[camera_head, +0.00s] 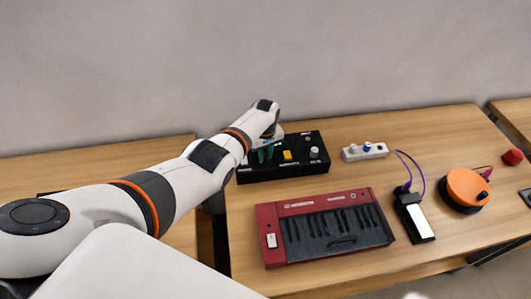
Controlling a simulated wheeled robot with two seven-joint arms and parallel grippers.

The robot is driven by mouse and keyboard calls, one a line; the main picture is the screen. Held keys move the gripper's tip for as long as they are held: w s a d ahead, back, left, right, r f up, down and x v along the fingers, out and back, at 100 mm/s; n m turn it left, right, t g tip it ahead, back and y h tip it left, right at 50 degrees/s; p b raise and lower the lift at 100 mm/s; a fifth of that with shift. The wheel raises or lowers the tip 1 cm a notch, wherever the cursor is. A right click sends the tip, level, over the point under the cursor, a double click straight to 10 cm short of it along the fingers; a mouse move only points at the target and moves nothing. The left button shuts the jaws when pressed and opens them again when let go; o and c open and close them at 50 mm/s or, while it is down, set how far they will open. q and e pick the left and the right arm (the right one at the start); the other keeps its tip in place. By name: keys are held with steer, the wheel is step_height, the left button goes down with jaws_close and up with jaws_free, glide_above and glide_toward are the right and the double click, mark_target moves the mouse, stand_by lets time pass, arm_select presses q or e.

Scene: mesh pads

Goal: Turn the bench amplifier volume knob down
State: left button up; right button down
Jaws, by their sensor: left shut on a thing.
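The bench amplifier (300,168) is a black box at the back of the table, left of the table's middle. A yellow part (288,155) and a light knob (315,152) show on its top. My left arm reaches in from the left, and my left gripper (266,153) is over the left part of the amplifier. It is shut on a knob there, which I take for the volume knob; the fingers and hand mostly hide it, so its setting cannot be read. My right gripper is not in view.
A red keyboard (275,228) lies in front of the amplifier. A white power strip (364,151) is to the right. A black device with a white face (420,221) and an orange round reel (467,187) stand farther right. Purple cable runs between strip and device.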

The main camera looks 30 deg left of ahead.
mark_target(265, 154)
arm_select(q)
steer(key=o, duration=1)
steer(key=shift+r, duration=0.1)
steer(key=shift+r, duration=0.2)
step_height(265, 154, up, 4)
steer(key=shift+f+p, duration=0.1)
steer(key=shift+p, duration=0.65)
step_height(265, 154, up, 8)
steer(key=shift+b, duration=0.4)
steer(key=shift+f, duration=0.2)
